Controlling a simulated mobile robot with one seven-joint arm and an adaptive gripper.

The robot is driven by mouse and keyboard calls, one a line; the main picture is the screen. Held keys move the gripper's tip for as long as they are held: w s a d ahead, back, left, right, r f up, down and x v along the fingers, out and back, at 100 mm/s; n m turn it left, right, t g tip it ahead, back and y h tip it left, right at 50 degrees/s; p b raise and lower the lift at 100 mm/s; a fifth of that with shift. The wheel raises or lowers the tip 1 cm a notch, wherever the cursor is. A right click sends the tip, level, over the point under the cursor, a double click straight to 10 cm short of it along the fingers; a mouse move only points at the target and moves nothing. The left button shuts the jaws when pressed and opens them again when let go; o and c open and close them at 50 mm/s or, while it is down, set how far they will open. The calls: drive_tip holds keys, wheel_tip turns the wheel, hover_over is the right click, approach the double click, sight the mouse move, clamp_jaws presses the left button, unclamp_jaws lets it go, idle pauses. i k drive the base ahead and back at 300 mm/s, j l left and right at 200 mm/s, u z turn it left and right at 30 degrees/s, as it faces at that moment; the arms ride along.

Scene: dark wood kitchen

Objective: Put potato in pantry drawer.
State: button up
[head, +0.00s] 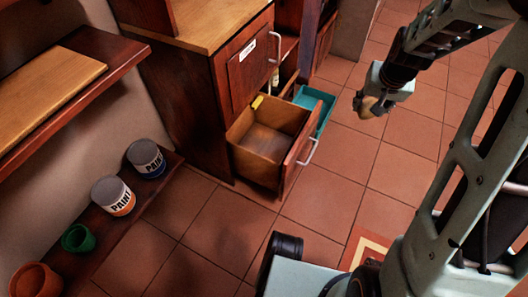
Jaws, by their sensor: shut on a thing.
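My gripper (369,98) is at the upper right of the head view, above the tiled floor and right of the cabinet. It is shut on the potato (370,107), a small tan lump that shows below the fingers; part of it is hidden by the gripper. The wooden drawer (262,146) of the dark cabinet is pulled open, with a white handle on its front. A small yellow thing (257,102) is at its back left edge. The gripper and potato are to the right of the drawer in the picture, apart from it.
A teal bin or drawer (318,97) stands open behind the wooden drawer. A labelled cabinet door (250,70) is above it. Paint cans (114,196) and pots (77,238) stand on a low shelf at left. Tiled floor (323,200) lies clear in the middle.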

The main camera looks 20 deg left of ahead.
sight(278, 153)
drive_tip(key=j+z, duration=0.25)
drive_tip(key=j, duration=0.4)
drive_tip(key=i+j, duration=0.15)
drive_tip(key=j, duration=0.15)
drive_tip(key=i+j+z, duration=0.15)
drive_tip(key=j, duration=0.2)
drive_tip(key=i+j, duration=0.15)
drive_tip(key=j, duration=0.15)
